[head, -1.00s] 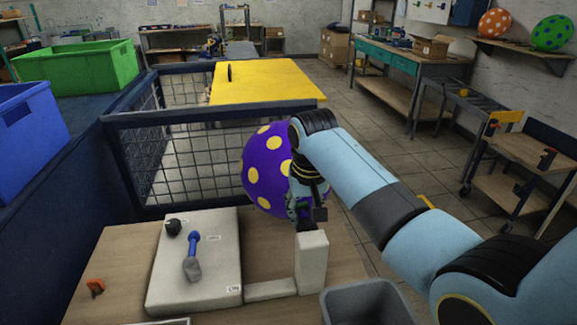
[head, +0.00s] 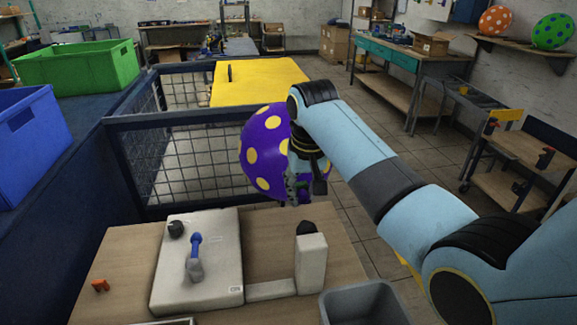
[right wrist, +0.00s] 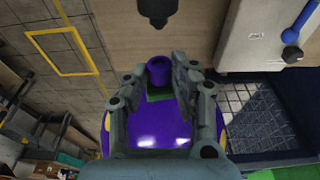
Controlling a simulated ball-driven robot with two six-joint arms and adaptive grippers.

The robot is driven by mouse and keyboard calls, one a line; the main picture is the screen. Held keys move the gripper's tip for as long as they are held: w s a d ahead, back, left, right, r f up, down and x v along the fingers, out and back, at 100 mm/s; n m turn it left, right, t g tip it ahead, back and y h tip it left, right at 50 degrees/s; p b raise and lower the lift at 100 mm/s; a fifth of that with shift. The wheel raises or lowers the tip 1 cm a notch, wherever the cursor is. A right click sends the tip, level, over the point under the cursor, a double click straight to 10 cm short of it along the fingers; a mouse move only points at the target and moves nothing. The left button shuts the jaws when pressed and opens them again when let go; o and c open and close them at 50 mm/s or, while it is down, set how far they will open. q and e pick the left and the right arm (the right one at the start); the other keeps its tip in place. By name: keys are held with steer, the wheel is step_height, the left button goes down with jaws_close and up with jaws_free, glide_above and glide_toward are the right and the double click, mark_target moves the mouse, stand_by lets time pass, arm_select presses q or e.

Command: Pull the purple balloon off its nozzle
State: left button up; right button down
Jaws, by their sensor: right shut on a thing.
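The purple balloon (head: 262,150) with yellow dots hangs beyond the workbench, partly hidden by my right arm. My right gripper (head: 301,190) is shut on it near its neck. In the right wrist view the fingers (right wrist: 170,85) close around the balloon's neck end (right wrist: 159,70), with the purple body (right wrist: 150,130) behind them. The black nozzle (head: 306,228) stands on a pale grey post (head: 311,262), bare and apart from the balloon. The nozzle also shows in the right wrist view (right wrist: 158,10). My left gripper is not in view.
A pale panel (head: 215,285) with a blue-handled lever (head: 196,250) and black knob (head: 176,229) lies left of the post. A grey bin (head: 365,305) stands in front at the right. A mesh fence (head: 220,165) stands behind the bench. Floor is open at right.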

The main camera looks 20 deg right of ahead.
step_height(320, 180, up, 11)
steer(key=shift+r, duration=0.15)
stand_by(0.6)
